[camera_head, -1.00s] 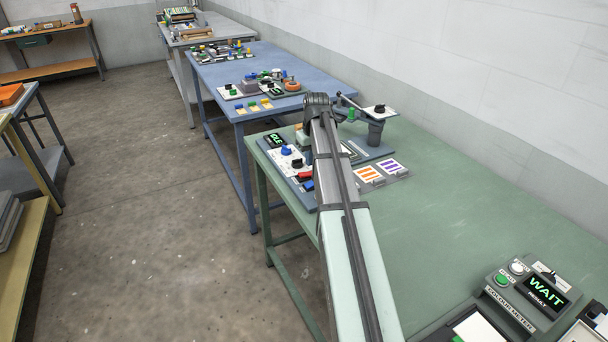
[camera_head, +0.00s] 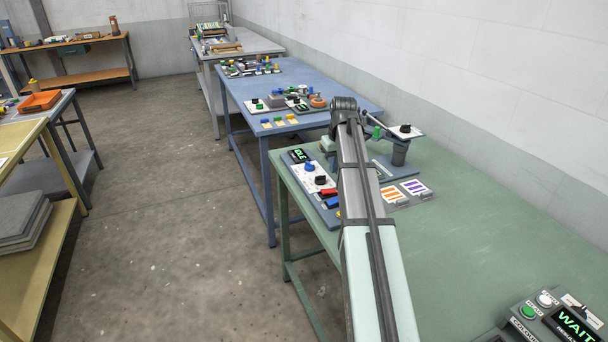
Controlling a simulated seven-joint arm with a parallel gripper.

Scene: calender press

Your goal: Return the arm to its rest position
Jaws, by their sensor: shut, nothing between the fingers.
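My arm (camera_head: 365,215) reaches from the bottom edge up over the green bench (camera_head: 475,225). Its dark joint (camera_head: 343,104) is the farthest part I can see, beside the press station. My gripper does not show; the far part of the arm is hidden behind the nearer links or out of sight. Nothing is seen held.
A control panel (camera_head: 318,181) with knobs and a lit display stands left of my arm. Striped cards (camera_head: 415,187) and a grey post (camera_head: 399,152) are to its right. A colour meter (camera_head: 558,318) reading WAIT is at lower right.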

